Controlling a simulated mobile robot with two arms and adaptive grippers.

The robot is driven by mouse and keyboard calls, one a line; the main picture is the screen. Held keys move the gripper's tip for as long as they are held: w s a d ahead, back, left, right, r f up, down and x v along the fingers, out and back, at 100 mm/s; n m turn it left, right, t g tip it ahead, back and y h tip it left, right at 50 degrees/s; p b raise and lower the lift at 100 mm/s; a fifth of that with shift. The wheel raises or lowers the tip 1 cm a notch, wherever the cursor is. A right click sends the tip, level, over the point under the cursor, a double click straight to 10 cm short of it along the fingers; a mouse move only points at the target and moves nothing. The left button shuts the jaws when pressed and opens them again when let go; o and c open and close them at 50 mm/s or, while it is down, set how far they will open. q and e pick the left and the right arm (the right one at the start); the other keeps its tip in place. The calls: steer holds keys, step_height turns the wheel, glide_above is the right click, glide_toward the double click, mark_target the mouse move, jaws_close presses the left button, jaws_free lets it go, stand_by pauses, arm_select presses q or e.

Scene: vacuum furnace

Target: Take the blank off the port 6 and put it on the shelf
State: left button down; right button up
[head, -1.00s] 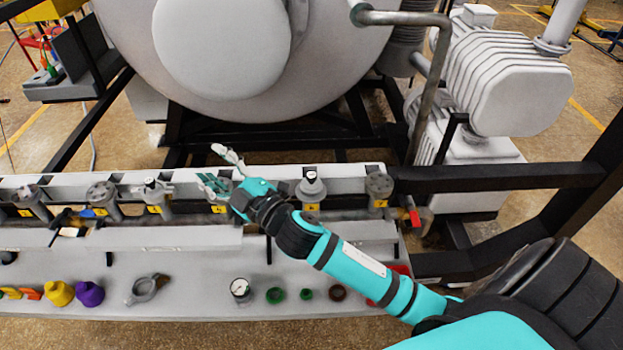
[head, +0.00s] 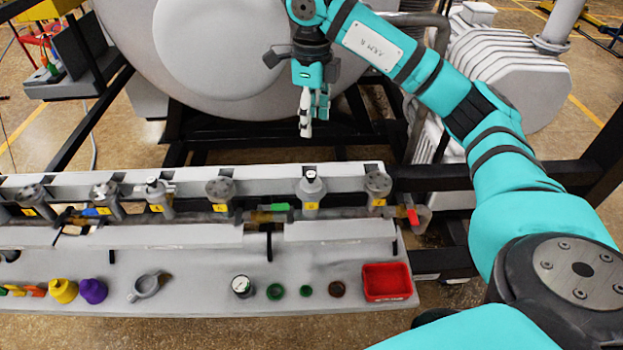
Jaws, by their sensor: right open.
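The port whose yellow tag seems to read 6 (head: 220,208) stands on the pipe manifold near the picture's middle. The shelf (head: 200,297) is the long grey ledge in front of and below the manifold. My right gripper (head: 314,122) is open and empty, pointing down. It appears above and behind the manifold in the picture, to the right of the blank and apart from it. My left gripper is out of view.
Neighbouring ports (head: 311,188) flank port 6, with a green-handled valve (head: 272,207) to its right. Bare shelf shows between the clamp and gauge.

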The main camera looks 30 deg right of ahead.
glide_above(311, 175)
step_height(311, 175, down, 11)
steer(key=shift+s+f+p, duration=0.1)
steer(key=shift+f+p, duration=0.1)
steer(key=shift+p, duration=0.1)
step_height(311, 175, down, 5)
steer(key=p, duration=0.2)
steer(key=shift+r+p, duration=0.1)
steer(key=shift+p, duration=0.3)
steer(key=shift+w+f, duration=0.2)
steer(key=shift+f, duration=0.15)
steer(key=shift+c, duration=0.4)
jaws_close()
